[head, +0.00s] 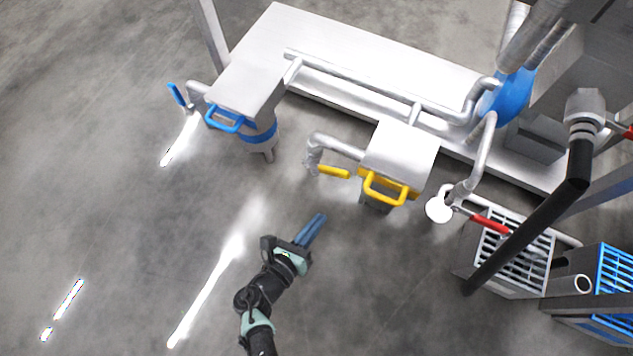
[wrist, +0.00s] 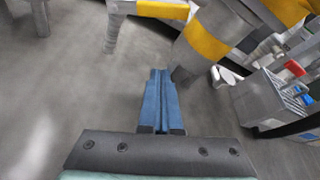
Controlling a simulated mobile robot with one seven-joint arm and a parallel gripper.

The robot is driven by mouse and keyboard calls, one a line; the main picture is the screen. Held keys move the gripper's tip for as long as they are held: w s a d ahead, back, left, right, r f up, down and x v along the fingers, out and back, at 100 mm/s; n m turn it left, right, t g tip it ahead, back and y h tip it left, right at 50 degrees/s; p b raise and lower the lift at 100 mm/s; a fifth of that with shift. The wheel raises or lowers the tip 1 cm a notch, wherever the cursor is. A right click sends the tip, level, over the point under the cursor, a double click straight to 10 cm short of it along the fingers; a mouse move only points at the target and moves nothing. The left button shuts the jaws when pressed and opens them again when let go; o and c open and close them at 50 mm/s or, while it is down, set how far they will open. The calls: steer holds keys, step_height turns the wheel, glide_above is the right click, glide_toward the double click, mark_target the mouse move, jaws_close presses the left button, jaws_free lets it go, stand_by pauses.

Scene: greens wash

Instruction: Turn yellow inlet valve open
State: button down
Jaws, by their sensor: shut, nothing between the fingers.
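The yellow inlet valve handle (head: 334,171) is a short yellow lever on a grey pipe, left of the yellow-banded tank (head: 401,152) in the head view. In the wrist view the yellow lever (wrist: 163,10) shows at the top edge, partly cut off, with the tank's yellow band (wrist: 207,43) to its right. My gripper (head: 318,220) is shut and empty, with blue fingers, below and left of the lever in the head view and apart from it. The fingers (wrist: 160,75) also show in the wrist view, pointing toward the tank side.
A blue-banded tank (head: 257,132) with a blue lever (head: 177,95) stands at the upper left. A red lever (head: 489,224), a slatted grey crate (head: 512,262) and a black pipe (head: 530,232) are at the right. The floor at left is clear.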

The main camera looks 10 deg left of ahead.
mark_target(325, 170)
steer(key=b+x, duration=0.6)
steer(key=x, duration=0.3)
steer(key=r, duration=0.1)
steer(key=w+r, duration=0.1)
steer(key=r, duration=0.1)
steer(key=a+r, duration=0.1)
steer(key=shift+w+r, duration=0.2)
steer(key=shift+r, duration=0.1)
steer(key=shift+r+n+h+p, duration=0.15)
steer(key=shift+n+h+p, duration=0.15)
steer(key=shift+p, duration=0.2)
